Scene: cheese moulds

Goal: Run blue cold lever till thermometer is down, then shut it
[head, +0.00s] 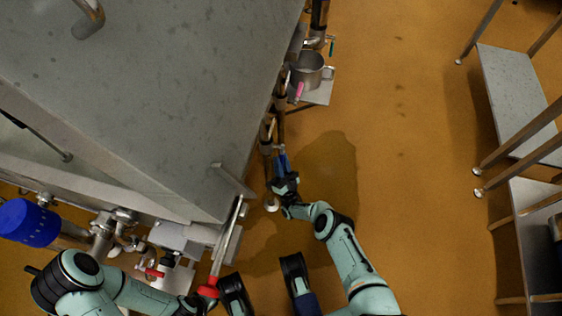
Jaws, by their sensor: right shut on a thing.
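The blue lever (281,160) is on the pipework at the right side of the big steel vat (150,90). My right gripper (284,177) is shut on the blue lever and covers part of it. My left arm comes in from the lower left. The dark end of my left gripper (193,301) shows near the bottom edge, beside a red handle (208,291); its jaws cannot be made out. I cannot pick out a thermometer or its reading in this view.
A steel pot (307,70) stands on a small shelf beside the pipes, with a pink piece (299,91) by it. A blue cylinder (30,222) and a red valve handle (154,273) are at lower left. Steel racks (512,100) stand at right. The orange floor between is clear.

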